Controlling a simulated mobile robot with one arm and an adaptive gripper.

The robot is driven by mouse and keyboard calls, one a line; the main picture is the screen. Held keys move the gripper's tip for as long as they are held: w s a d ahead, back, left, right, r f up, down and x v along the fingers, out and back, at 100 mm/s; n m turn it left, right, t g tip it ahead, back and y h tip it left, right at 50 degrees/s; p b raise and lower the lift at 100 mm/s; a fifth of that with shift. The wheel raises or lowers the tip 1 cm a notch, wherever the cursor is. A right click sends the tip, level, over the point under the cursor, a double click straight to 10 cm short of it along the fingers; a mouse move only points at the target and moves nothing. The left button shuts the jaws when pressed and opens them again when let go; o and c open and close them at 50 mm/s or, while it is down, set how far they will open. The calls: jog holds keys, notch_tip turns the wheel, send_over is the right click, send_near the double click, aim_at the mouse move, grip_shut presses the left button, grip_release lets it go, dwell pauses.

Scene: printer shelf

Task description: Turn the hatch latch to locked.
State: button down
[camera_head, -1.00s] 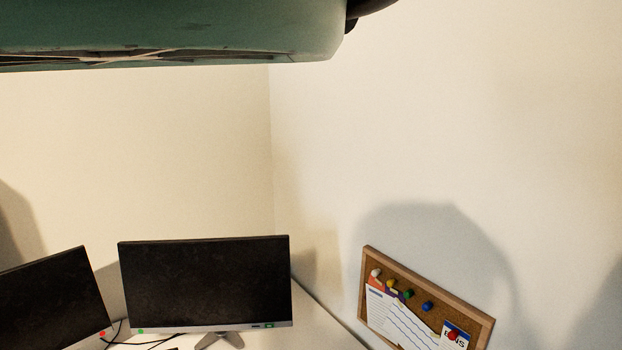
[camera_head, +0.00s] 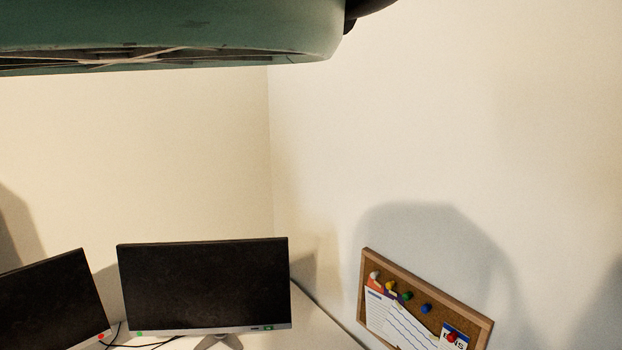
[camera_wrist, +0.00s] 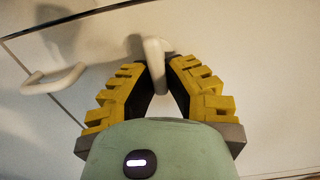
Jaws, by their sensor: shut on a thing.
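In the wrist view, my gripper (camera_wrist: 156,72) has two yellow and black fingers reaching to a pale panel. It is shut on a white, rounded, elongated piece that looks like the hatch latch (camera_wrist: 153,50). The latch sits between the fingertips, its long side running roughly up and down in the picture, a little tilted. Its far end shows beyond the tips. I cannot tell from the picture whether it stands at locked. The head view shows neither the latch nor the gripper's fingers.
A white curved handle (camera_wrist: 52,82) is on the panel at the left of the wrist view, near a dark seam. In the head view, two dark monitors (camera_head: 205,285) stand low at left, and a cork board (camera_head: 425,305) hangs on the right wall.

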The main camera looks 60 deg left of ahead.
jog(key=c, duration=1)
grip_release()
jog(key=shift+s, duration=0.15)
jog(key=s, duration=1.1)
jog(key=shift+s+d, duration=0.25)
jog(key=shift+s, duration=0.15)
